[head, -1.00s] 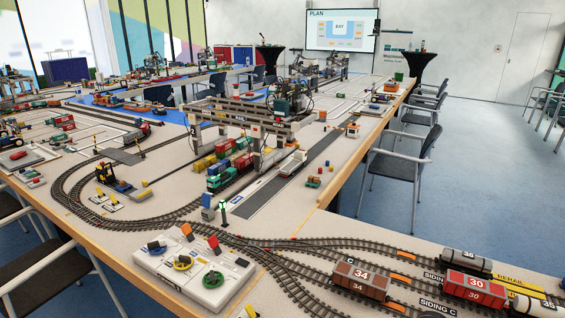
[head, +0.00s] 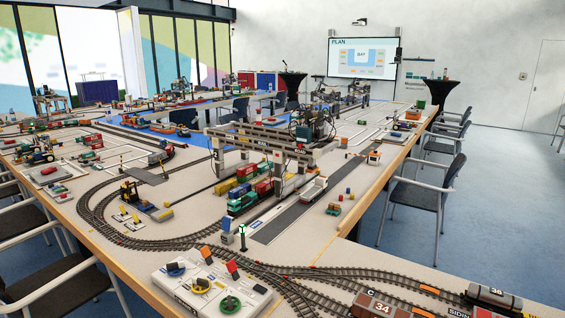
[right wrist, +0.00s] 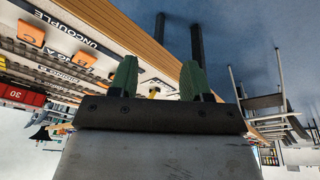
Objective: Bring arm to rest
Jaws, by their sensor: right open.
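My right gripper (right wrist: 158,78) shows in the right wrist view with its two green fingers spread apart and nothing between them. It is seen beside the table's wooden edge (right wrist: 150,45), with blue floor beyond. No arm or gripper of mine shows in the head view, and my left gripper is in neither view.
A long layout table (head: 205,215) carries tracks, a gantry crane (head: 262,140) and a white control box (head: 210,285). Wagons stand at the lower right, including a brown one (head: 385,305). Chairs (head: 430,200) line the table's right side. Open blue floor lies further right.

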